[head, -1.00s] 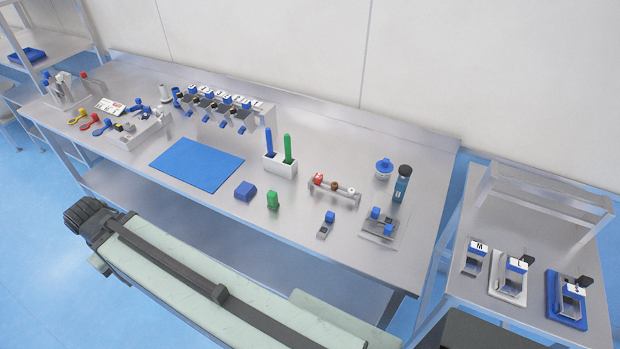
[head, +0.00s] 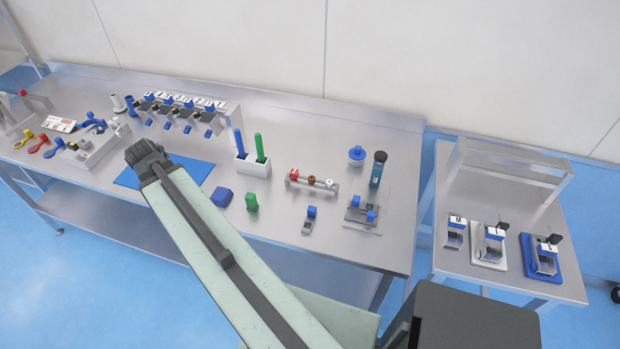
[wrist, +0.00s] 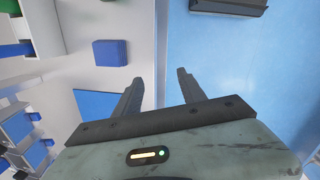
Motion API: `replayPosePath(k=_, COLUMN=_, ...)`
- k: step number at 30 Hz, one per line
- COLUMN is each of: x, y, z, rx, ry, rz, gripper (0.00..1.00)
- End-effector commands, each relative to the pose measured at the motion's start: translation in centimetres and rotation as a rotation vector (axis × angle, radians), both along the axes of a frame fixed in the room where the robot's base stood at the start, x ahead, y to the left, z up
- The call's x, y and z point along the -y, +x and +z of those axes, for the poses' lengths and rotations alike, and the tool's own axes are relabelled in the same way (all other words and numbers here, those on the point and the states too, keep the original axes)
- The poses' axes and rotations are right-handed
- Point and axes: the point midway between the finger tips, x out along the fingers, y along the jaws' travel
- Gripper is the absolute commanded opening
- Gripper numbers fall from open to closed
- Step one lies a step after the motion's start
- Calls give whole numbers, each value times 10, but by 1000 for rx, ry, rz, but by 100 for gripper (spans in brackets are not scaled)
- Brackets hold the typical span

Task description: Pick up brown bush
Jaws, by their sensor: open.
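The brown bush (head: 312,180) is a small brown round piece on a low metal rack (head: 330,189), between a red piece (head: 294,174) and a white piece (head: 328,183). It shows in the head view only. My gripper (wrist: 158,85) shows in the wrist view, its two dark fingers apart with nothing between them. It is apart from the brown bush. In the head view my arm reaches across the table's front edge, its dark end in front of the blue mat (head: 190,169); the fingers cannot be made out there.
A blue block (head: 221,196) and a green piece (head: 252,202) stand left of the rack. A dark blue bottle (head: 377,169) stands to the right. A side table (head: 455,278) holds several fixtures.

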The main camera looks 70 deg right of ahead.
Motion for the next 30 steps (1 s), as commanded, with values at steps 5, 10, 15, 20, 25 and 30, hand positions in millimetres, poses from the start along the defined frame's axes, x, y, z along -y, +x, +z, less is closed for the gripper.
replayPosePath(k=5, x=153, y=-117, z=15, rx=-143, ry=-46, rz=160, gripper=48)
replayPosePath(k=10, x=228, y=-221, z=24, rx=-269, ry=-31, rz=288, gripper=48)
replayPosePath(k=15, x=252, y=-267, z=28, rx=-324, ry=-13, rz=349, gripper=48)
replayPosePath(k=20, x=254, y=-271, z=24, rx=-328, ry=-10, rz=358, gripper=48)
replayPosePath(k=25, x=258, y=-275, z=2, rx=-328, ry=-10, rz=357, gripper=48)
replayPosePath(k=30, x=260, y=-276, z=1, rx=-327, ry=-10, rz=358, gripper=48)
